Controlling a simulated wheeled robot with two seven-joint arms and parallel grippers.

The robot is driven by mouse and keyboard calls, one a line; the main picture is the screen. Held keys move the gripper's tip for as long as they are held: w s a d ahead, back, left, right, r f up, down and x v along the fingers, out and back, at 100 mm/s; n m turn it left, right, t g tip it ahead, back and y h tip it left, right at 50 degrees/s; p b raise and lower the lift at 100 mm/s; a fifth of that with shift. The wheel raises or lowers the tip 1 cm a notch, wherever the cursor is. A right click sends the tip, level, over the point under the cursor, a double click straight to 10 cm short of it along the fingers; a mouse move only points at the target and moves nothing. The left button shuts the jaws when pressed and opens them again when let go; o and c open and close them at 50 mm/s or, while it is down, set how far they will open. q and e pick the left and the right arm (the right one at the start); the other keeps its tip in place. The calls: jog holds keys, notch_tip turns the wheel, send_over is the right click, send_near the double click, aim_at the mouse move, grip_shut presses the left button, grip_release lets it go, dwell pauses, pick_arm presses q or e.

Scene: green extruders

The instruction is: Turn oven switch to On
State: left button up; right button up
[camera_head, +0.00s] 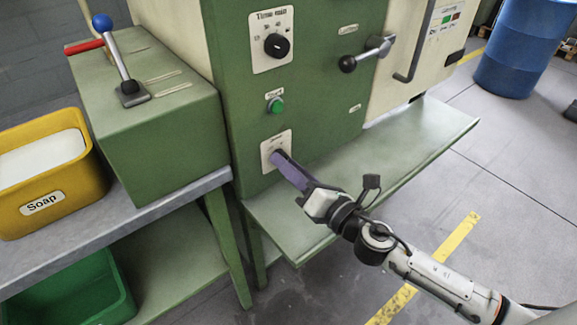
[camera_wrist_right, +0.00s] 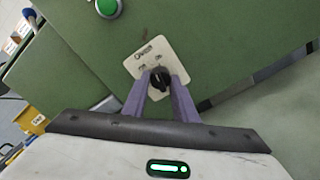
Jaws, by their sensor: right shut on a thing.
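The oven switch is a small black knob (camera_wrist_right: 159,80) on a white plate (camera_wrist_right: 152,55) low on the green machine front. The plate also shows in the head view (camera_head: 272,141), where the gripper covers most of the knob. My right gripper (camera_head: 281,158) reaches in from the lower right. In the right wrist view its two purple fingers (camera_wrist_right: 160,88) are on either side of the knob and shut on it. The knob's pointer direction is too small to tell. My left gripper is not in view.
A green button (camera_head: 275,105) sits just above the switch plate. A timer dial (camera_head: 277,46) and a lever handle (camera_head: 366,54) are higher up. A green shelf (camera_head: 420,135) juts out below the machine front. A yellow soap bin (camera_head: 70,195) stands at the left.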

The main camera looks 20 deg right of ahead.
jog(key=shift+m, duration=1.6)
jog(key=o, duration=1)
jog(key=shift+o, duration=0.2)
jog(key=b+v, duration=0.1)
jog(key=v, duration=0.9)
jog(key=shift+s+b, duration=0.2)
jog(key=shift+b, duration=0.1)
